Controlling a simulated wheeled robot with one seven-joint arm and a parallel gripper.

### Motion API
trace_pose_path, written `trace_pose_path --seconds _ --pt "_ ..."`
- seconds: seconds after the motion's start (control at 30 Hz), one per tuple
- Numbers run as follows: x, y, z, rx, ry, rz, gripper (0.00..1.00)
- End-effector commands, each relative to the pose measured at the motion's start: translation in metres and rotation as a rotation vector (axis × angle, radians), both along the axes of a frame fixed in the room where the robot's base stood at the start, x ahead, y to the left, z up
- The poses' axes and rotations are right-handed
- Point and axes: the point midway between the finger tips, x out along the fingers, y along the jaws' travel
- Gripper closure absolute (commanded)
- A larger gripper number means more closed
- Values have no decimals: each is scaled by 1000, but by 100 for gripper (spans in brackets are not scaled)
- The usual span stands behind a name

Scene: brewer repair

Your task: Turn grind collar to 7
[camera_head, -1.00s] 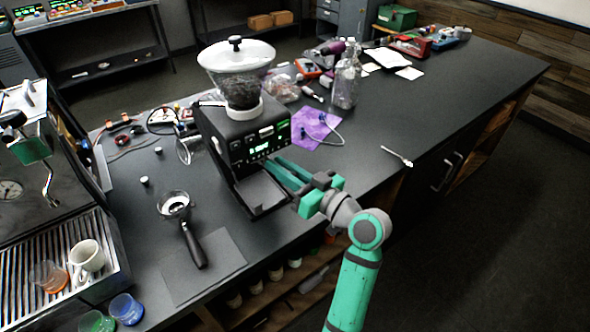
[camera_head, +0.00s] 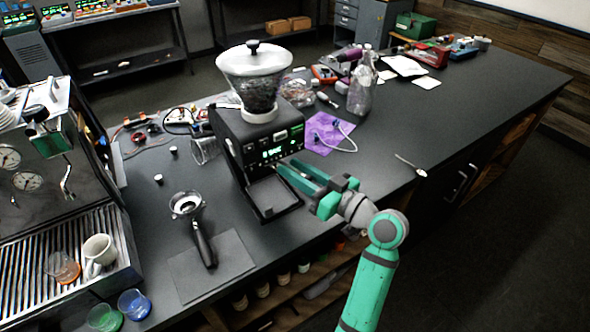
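The grinder (camera_head: 258,143) is a black box with a lit green display on its front, standing near the middle of the counter. A white grind collar (camera_head: 259,116) sits at the base of the clear hopper (camera_head: 254,80), which holds dark beans. Any numbers on the collar are too small to read. My gripper (camera_head: 284,172) is green and reaches in from the lower right. Its long fingers are at the grinder's front right, below the display and well below the collar. Whether the fingers touch the grinder, and how far apart they are, is unclear.
A portafilter (camera_head: 203,243) lies on a dark mat (camera_head: 228,262) left of the grinder. The espresso machine (camera_head: 84,221) with cups stands at far left. The counter at right is mostly clear.

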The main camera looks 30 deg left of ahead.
Motion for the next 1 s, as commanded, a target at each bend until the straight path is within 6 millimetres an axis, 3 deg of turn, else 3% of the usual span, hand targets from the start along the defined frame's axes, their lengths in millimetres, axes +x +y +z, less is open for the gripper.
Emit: trace_pose_path --seconds 0.17,0.6,1.0 --pt "-3 -20 0 0 1 -4 73" --pt "-20 -92 0 0 1 -2 73" --pt "-24 -104 0 0 0 1 73"
